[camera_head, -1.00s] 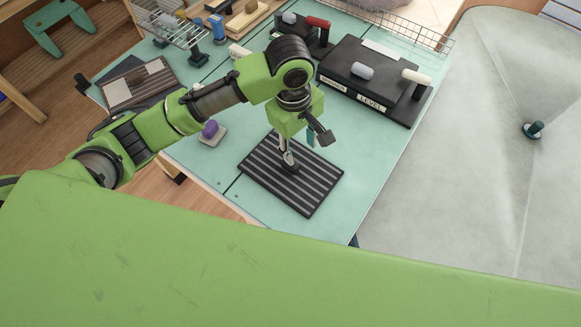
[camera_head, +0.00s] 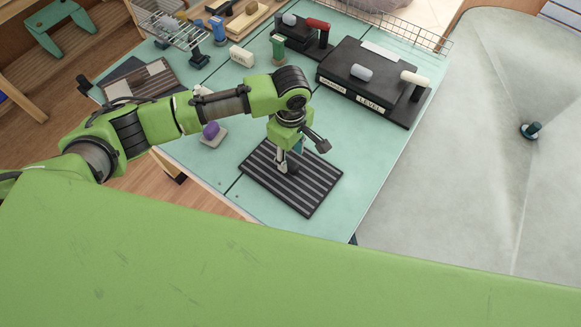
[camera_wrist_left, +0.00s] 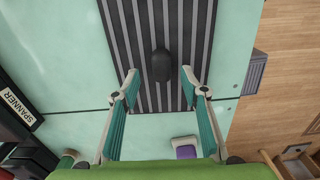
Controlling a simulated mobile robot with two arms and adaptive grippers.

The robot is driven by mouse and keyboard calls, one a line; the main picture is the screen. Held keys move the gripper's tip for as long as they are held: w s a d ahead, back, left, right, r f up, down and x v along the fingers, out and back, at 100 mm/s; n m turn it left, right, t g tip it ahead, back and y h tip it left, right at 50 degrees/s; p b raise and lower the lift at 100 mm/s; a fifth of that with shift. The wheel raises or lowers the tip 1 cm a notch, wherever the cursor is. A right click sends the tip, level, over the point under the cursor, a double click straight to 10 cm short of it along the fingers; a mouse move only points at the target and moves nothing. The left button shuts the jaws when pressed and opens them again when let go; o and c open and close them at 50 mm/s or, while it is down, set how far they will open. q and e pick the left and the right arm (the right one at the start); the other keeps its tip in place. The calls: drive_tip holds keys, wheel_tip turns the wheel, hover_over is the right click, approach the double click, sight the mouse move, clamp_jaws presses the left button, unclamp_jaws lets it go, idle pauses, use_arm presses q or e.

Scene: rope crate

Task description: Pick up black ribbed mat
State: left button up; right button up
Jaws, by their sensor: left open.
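The black ribbed mat (camera_head: 316,187), dark with lighter grey stripes, lies flat on the pale green table. In the left wrist view the mat (camera_wrist_left: 124,28) has a dark rounded knob (camera_wrist_left: 161,65) standing on its middle. My left gripper (camera_head: 289,167) points down at the middle of the mat, and in the head view it partly covers the mat and the knob. In the left wrist view my left gripper (camera_wrist_left: 160,84) is open, with its fingertips apart on either side of the knob and nothing between them. I cannot tell the exact height left. My right gripper is not in view.
A black case labelled LEVEL (camera_head: 370,104) stands behind the mat at the right. A purple knob on a pale base (camera_head: 212,133) sits to the mat's left. A wire basket (camera_head: 175,25), a white block (camera_head: 241,55) and tools stand farther back. The table is bare right of the mat.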

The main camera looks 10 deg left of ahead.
sight(290, 163)
use_arm(q)
wheel_tip(290, 163, down, 4)
drive_tip(key=shift+s+f+p, duration=0.15)
drive_tip(key=shift+f+p, duration=0.05)
drive_tip(key=shift+p, duration=0.25)
clamp_jaws()
drive_tip(key=shift+r, duration=0.2)
